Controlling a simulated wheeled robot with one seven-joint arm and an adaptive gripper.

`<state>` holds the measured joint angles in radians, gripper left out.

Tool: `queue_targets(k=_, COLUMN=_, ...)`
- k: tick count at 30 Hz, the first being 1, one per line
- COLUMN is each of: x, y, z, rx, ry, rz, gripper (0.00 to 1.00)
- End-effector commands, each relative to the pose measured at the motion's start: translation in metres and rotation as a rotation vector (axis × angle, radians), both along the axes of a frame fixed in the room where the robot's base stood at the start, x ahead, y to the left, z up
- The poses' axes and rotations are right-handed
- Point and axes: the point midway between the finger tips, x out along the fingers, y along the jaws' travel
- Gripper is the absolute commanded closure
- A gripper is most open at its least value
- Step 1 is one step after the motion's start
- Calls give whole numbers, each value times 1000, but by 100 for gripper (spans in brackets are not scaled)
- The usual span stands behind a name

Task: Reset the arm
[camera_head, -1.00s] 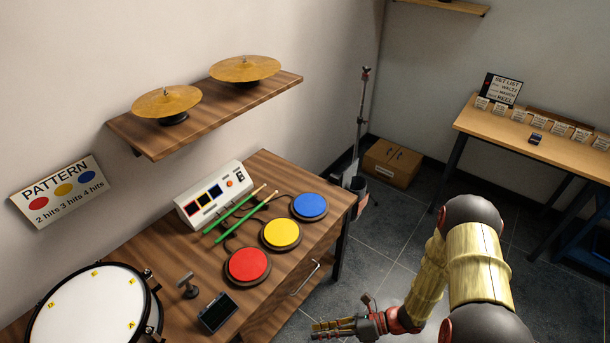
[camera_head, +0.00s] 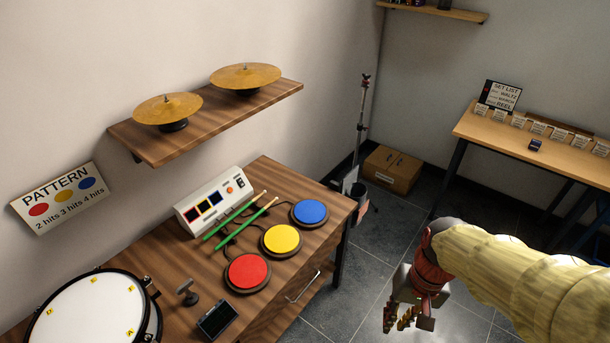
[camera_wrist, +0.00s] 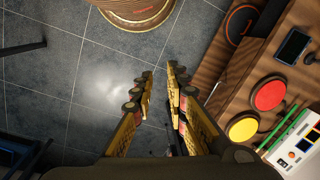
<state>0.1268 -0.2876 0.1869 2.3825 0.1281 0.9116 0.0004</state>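My gripper (camera_head: 405,318) hangs over the dark tiled floor, to the right of the wooden drum table (camera_head: 262,322). In the wrist view my gripper (camera_wrist: 160,72) shows two yellow fingers with a narrow gap between their tips. Only floor shows between them, and nothing is held. My arm reaches in from the right in the head view, with its pale yellow sleeve bent down at a dark wrist joint.
The table carries red (camera_head: 247,271), yellow (camera_head: 281,239) and blue (camera_head: 310,212) pads, green drumsticks (camera_head: 238,222), a white control box (camera_head: 215,200) and a drum (camera_head: 88,318). A cardboard box (camera_head: 393,169) and a stand (camera_head: 361,120) are behind. Open floor lies around my gripper.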

Motion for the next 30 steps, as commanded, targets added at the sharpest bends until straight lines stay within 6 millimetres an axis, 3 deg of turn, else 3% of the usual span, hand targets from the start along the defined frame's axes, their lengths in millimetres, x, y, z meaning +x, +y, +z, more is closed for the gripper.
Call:
queue_targets(k=1, x=0, y=-3, z=18, rx=-33, ry=-65, rz=36, gripper=85)
queue_targets(k=9, x=-11, y=-7, z=98, rx=-148, ry=-354, rz=141, gripper=85)
queue_targets(k=15, x=-16, y=4, z=142, rx=-156, ry=-506, rz=164, gripper=85)
queue_targets(k=30, x=-19, y=8, z=151, rx=-154, ry=-538, rz=176, gripper=85)
